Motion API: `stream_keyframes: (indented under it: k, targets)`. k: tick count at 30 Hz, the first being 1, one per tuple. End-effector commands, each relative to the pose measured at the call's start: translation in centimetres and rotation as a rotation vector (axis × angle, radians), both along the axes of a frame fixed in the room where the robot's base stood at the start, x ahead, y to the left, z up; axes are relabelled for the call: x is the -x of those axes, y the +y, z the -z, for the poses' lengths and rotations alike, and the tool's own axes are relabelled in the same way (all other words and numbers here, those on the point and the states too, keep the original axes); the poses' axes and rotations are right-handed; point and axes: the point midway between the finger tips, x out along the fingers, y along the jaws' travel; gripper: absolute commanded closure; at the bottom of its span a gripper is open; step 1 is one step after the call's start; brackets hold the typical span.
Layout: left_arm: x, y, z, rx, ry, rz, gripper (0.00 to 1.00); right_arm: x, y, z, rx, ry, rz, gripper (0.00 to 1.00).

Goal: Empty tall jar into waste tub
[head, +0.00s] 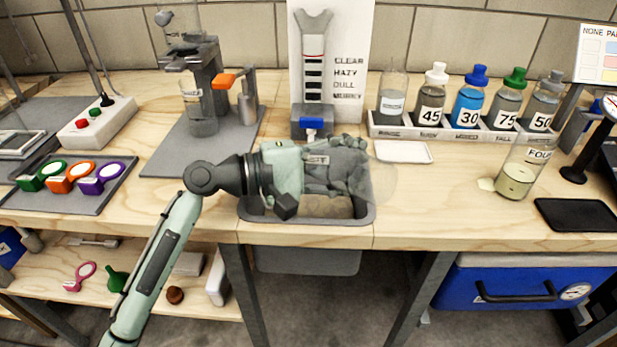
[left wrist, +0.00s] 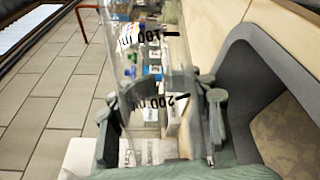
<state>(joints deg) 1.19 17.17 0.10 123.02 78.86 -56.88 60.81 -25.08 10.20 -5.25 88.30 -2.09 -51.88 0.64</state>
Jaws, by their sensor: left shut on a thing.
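My left gripper (head: 345,165) is shut on a clear jar (head: 383,184) and holds it tipped on its side over the waste tub. The jar's clear end points right, and the gripper hides most of its body. In the left wrist view the jar (left wrist: 150,72) shows 100 and 200 ml marks between the two fingers (left wrist: 168,100). I see no clear liquid in its visible part. The grey waste tub (head: 367,214) is set in the bench's front edge with brownish matter in it. Its grey rim also shows in the left wrist view (left wrist: 238,75). My right gripper is out of view.
A rack of labelled bottles (head: 450,130) stands at the back right. A jar of pale liquid (head: 517,178) stands near a black pad (head: 577,215). A turbidity gauge board (head: 335,50) stands behind the tub, and a stand with a beaker (head: 200,120) is at left.

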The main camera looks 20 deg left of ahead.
Motion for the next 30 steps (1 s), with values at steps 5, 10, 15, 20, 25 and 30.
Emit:
stream_keyframes:
  k: [5, 10, 15, 20, 25, 30]
  targets:
    - [-0.05, 0.08, -0.17, 0.018, 0.01, 0.0, 1.0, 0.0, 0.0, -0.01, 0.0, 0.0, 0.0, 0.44]
    - [-0.07, 0.13, -0.3, 0.035, 0.019, 0.0, 1.0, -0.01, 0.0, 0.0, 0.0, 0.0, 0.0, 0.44]
    - [-0.1, 0.2, -0.42, 0.051, 0.028, -0.001, 1.0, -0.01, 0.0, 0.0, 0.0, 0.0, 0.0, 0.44]
    - [-0.14, 0.27, -0.53, 0.066, 0.035, 0.0, 1.0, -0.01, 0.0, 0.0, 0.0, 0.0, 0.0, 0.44]
    - [-0.18, 0.35, -0.64, 0.083, 0.045, 0.0, 1.0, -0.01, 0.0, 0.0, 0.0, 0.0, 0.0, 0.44]
    - [-0.25, 0.44, -0.76, 0.1, 0.054, -0.001, 1.0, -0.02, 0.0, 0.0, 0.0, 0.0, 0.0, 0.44]
